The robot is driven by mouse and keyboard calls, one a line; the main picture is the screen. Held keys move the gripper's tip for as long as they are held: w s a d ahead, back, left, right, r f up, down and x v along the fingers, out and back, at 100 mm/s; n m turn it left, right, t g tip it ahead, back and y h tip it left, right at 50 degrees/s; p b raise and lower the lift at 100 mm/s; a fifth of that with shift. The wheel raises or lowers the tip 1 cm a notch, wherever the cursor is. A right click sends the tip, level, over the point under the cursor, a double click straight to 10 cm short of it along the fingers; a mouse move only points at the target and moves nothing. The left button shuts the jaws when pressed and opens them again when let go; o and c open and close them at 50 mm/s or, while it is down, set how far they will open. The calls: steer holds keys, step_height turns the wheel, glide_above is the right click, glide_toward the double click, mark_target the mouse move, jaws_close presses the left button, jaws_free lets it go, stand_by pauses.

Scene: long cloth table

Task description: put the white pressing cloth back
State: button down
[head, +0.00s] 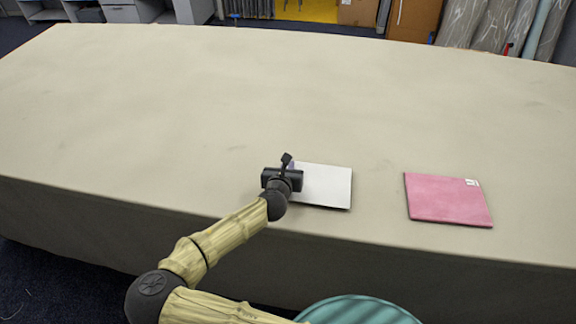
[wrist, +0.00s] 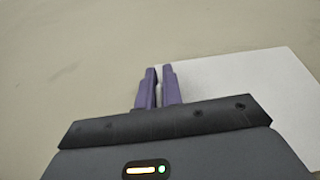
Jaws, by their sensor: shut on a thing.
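The white pressing cloth (head: 325,185) is a flat, folded-looking white rectangle near the table's front edge, in the middle of the head view. My gripper (head: 289,171) is at its left side and covers part of that edge. In the wrist view the white cloth (wrist: 245,95) spreads to the right of the fingers. The purple fingers of my gripper (wrist: 160,85) are close together, shut on the left edge of the cloth. The pinched part between the fingers is mostly hidden. I cannot tell whether the cloth is lifted off the table.
A pink folded cloth (head: 447,199) with a small white label lies to the right, apart from the white one. The long beige table (head: 200,100) is bare behind and to the left. A round teal top (head: 358,311) is below the table's front edge. Rolls stand beyond the table.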

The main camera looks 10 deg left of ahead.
steer(key=shift+f+b, duration=0.3)
steer(key=shift+f, duration=0.25)
stand_by(0.4)
steer(key=c, duration=1.5)
jaws_free()
steer(key=shift+r, duration=0.1)
